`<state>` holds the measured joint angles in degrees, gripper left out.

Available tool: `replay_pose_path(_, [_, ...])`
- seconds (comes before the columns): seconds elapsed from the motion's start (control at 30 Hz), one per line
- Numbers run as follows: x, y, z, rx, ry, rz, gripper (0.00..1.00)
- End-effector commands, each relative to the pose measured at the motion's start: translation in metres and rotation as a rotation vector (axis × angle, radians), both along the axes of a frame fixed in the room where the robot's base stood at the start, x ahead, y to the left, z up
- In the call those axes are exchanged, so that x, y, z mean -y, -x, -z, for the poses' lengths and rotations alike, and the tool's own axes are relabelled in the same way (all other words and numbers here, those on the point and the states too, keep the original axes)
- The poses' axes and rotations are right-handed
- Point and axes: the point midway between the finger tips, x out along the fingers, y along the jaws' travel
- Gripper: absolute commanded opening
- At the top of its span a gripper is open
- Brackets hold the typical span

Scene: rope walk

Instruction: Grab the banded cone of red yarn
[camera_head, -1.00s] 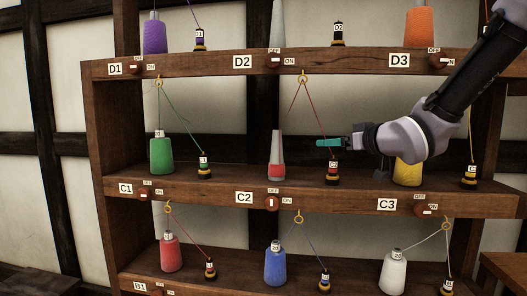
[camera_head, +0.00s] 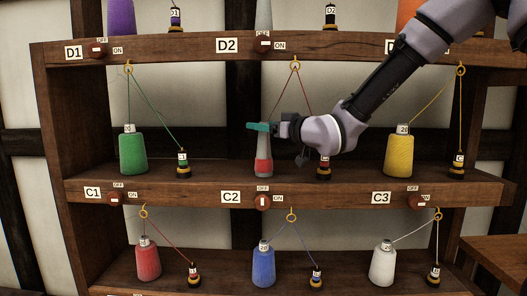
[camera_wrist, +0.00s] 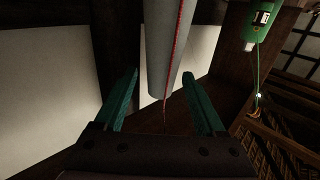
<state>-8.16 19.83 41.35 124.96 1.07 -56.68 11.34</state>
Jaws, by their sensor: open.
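A mostly bare grey cone (camera_head: 263,150) with red yarn (camera_head: 263,168) around its base stands on the middle shelf above label C2. My gripper (camera_head: 258,127) is open with teal fingers, level with the cone's upper part, and covers some of it in the head view. In the wrist view the grey cone (camera_wrist: 168,40) appears upside down, with a red thread along it, between the open fingers (camera_wrist: 160,78). I cannot tell whether they touch it. A full red cone (camera_head: 148,260) with a pale label on top stands on the lower shelf.
A dark bobbin (camera_head: 323,170) stands right of the grey cone, partly behind my arm, with a red thread rising to a ring (camera_head: 295,66). A green cone (camera_head: 133,152) and a yellow cone (camera_head: 398,153) stand farther along. The shelf board above (camera_head: 180,46) limits height.

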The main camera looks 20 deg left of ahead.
Motion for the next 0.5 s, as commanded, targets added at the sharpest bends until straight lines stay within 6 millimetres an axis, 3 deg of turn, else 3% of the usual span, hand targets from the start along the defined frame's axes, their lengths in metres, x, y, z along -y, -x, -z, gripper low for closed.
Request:
replay_pose_path(0.2, [-0.024,-0.014,-0.001,0.001,-0.001,-0.001,0.72])
replay_pose_path(0.47, [-0.025,-0.015,0.000,0.001,0.001,0.000,0.72])
replay_pose_path(0.5, [-0.025,-0.015,0.000,0.001,0.001,0.000,0.57])
